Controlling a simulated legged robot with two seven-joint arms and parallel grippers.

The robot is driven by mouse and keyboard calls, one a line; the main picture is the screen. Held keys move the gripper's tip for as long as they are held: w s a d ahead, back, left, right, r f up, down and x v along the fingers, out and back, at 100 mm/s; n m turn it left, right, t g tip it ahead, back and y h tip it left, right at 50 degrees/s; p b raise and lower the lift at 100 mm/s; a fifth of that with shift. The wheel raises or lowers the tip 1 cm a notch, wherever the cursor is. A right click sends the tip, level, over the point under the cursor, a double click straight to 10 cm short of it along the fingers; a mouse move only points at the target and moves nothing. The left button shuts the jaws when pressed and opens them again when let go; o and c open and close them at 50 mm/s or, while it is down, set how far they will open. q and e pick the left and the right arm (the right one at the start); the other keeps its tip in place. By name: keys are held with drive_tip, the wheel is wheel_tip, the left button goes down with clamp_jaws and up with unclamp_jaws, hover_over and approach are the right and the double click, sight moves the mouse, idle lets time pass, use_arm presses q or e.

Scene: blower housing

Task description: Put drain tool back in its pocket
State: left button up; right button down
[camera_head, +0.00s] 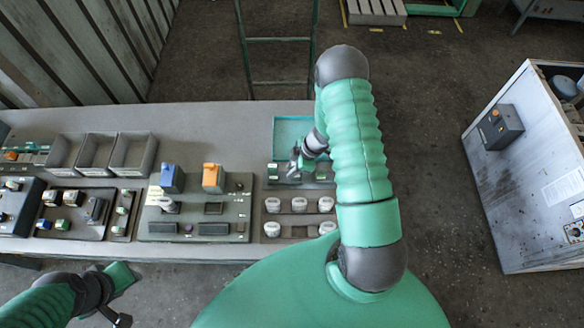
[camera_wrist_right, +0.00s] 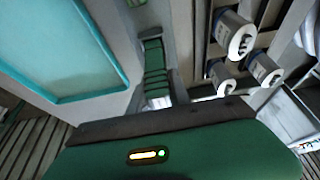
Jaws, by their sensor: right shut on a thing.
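My right gripper (camera_head: 297,163) is over the bench, just in front of the teal tray, at a small dark panel with green parts (camera_head: 287,175). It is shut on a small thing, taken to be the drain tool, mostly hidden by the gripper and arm. In the right wrist view a green ribbed piece (camera_wrist_right: 155,68) stands beyond the gripper's housing; I cannot tell whether it is the tool or part of the panel. The pocket cannot be made out. My left gripper (camera_head: 118,300) is low at the left, off the bench's front edge; its jaws are unclear.
The teal tray (camera_head: 277,140) is behind the right gripper. White round knobs (camera_head: 299,204) stand close in front. A dark panel with a blue block (camera_head: 172,178) and an orange block (camera_head: 212,178) lies left. Grey bins (camera_head: 133,153) stand further left. A grey cabinet (camera_head: 530,190) is at the right.

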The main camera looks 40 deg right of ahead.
drive_tip(key=shift+f+b, duration=0.3)
drive_tip(key=shift+f, duration=0.25)
drive_tip(key=c, duration=1.1)
unclamp_jaws()
drive_tip(key=v, duration=1.6)
drive_tip(key=shift+r+b, duration=0.35)
drive_tip(key=shift+r, duration=0.05)
drive_tip(key=shift+d, duration=0.1)
